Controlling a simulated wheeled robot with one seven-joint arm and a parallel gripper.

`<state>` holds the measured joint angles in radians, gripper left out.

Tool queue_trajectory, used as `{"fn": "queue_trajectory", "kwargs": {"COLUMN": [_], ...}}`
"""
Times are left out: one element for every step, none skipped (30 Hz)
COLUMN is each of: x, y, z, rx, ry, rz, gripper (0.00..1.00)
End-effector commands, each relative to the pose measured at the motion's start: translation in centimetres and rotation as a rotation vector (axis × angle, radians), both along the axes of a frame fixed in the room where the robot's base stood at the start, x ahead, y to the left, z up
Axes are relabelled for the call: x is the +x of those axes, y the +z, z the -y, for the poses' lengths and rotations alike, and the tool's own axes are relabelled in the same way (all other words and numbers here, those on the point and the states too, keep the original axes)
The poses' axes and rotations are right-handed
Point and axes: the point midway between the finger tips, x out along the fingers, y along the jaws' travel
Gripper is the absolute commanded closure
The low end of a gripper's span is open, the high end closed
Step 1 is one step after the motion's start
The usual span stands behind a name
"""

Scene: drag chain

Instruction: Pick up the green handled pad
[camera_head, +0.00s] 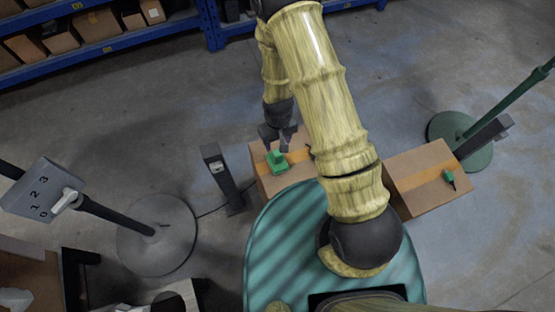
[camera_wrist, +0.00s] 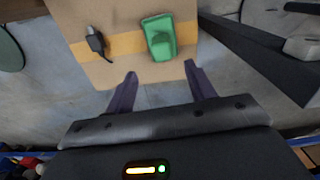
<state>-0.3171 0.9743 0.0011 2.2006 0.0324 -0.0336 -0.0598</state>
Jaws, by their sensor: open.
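The green handled pad (camera_head: 277,160) lies on top of a cardboard box (camera_head: 265,186) in the head view, left of my arm. In the wrist view the green pad (camera_wrist: 160,38) lies across the tan tape strip of the box (camera_wrist: 115,72), with its raised handle facing up. My gripper (camera_head: 277,146) is close to the pad on its far side in the head view. In the wrist view my gripper (camera_wrist: 158,82) has its two dark fingers spread wide, with nothing between them. The pad is just beyond the fingertips, apart from them.
A small dark plug-like item (camera_wrist: 96,42) lies on the same box. A second cardboard box (camera_head: 415,180) with a small green item (camera_head: 449,177) stands to the right. A dark post (camera_head: 222,178) stands left of the first box. A lever switch stand (camera_head: 45,192) is far left.

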Motion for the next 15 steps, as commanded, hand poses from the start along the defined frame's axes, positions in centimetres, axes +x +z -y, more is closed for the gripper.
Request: {"fn": "queue_trajectory", "kwargs": {"x": [-0.1, -0.1, -0.1, -0.1, -0.1, -0.1, -0.1, -0.1, -0.1, -0.1, 0.0, -0.1, -0.1, -0.1, -0.1], "y": [-0.9, -1.4, -2.0, -2.4, -2.9, -3.5, -3.9, -4.3, -4.8, -5.0, -5.2, -5.4, -5.5, -5.5, -5.5], "z": [0.0, 0.0, 0.0, 0.0, 0.0, 0.0, 0.0, 0.0, 0.0, 0.0, 0.0, 0.0, 0.0, 0.0, 0.0], "rx": [-0.001, -0.001, -0.001, -0.001, -0.001, -0.001, -0.001, -0.001, -0.001, -0.001, 0.000, 0.000, 0.000, 0.000, 0.000], "ry": [0.000, 0.000, 0.000, 0.000, 0.000, 0.000, 0.000, 0.000, 0.000, 0.000, 0.000, 0.000, 0.000, 0.000, 0.000], "rz": [-0.003, -0.004, -0.004, -0.003, -0.003, -0.003, -0.004, -0.003, -0.002, -0.002, -0.001, -0.001, -0.001, -0.001, 0.000], "gripper": [0.45, 0.45, 0.45, 0.45, 0.45, 0.45, 0.45, 0.45, 0.45, 0.45, 0.45, 0.45, 0.45, 0.45, 0.45]}}
